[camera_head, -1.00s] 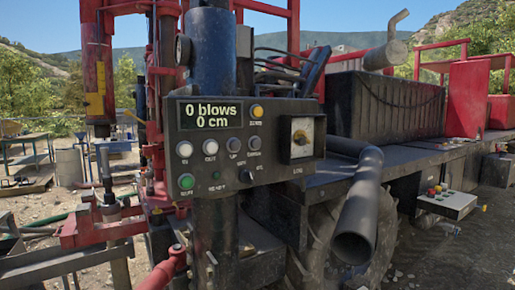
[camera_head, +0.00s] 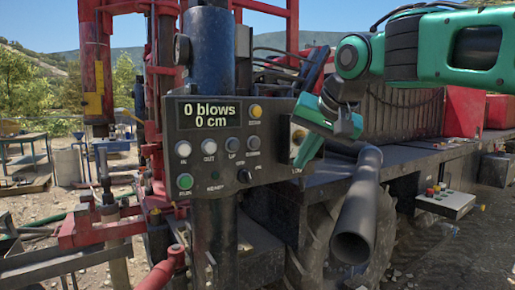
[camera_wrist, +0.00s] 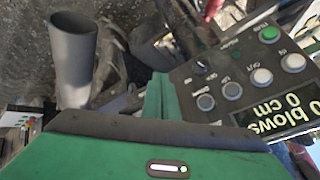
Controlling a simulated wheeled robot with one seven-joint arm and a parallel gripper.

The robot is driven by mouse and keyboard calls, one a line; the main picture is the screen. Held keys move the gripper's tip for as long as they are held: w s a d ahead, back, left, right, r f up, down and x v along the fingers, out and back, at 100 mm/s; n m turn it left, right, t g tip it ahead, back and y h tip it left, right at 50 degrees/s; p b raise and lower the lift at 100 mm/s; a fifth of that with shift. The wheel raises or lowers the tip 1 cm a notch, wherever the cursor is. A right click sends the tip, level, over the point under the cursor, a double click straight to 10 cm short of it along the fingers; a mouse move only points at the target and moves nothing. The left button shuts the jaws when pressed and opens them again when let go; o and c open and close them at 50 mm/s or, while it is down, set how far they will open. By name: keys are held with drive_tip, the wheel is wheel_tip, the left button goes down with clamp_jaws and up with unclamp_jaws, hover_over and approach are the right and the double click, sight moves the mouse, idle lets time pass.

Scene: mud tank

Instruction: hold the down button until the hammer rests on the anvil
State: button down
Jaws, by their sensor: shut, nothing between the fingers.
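The dark control panel (camera_head: 215,165) shows "0 blows 0 cm" on its display. The grey button that appears to be labelled down (camera_head: 254,143) is at the right end of its middle row; it also shows in the wrist view (camera_wrist: 205,103). The red hammer (camera_head: 97,70) hangs at left, with a gap above what looks like the anvil on an upright rod (camera_head: 105,170).
A yellow button (camera_head: 255,111), grey and white buttons, a green button (camera_head: 185,181) and a black knob (camera_head: 245,176) surround the down button. A wide dark pipe (camera_head: 358,210) juts out below and right of my gripper.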

sight(255, 143)
drive_tip(key=shift+y, duration=0.4)
drive_tip(key=a+r, duration=0.1)
drive_tip(key=a, duration=0.1)
drive_tip(key=a+r, duration=0.1)
drive_tip(key=a, duration=0.1)
drive_tip(key=shift+r, duration=0.35)
drive_tip(key=shift+w, duration=0.1)
drive_tip(key=shift+w+a, duration=0.8)
drive_tip(key=shift+w, duration=0.4)
drive_tip(key=shift+w+a, duration=0.8)
drive_tip(key=shift+w, duration=0.35)
drive_tip(key=shift+w+a, duration=0.8)
drive_tip(key=shift+w, duration=0.4)
drive_tip(key=shift+w+a, duration=0.2)
drive_tip(key=shift+w+a, duration=0.3)
drive_tip(key=shift+w, duration=0.15)
idle(2.5)
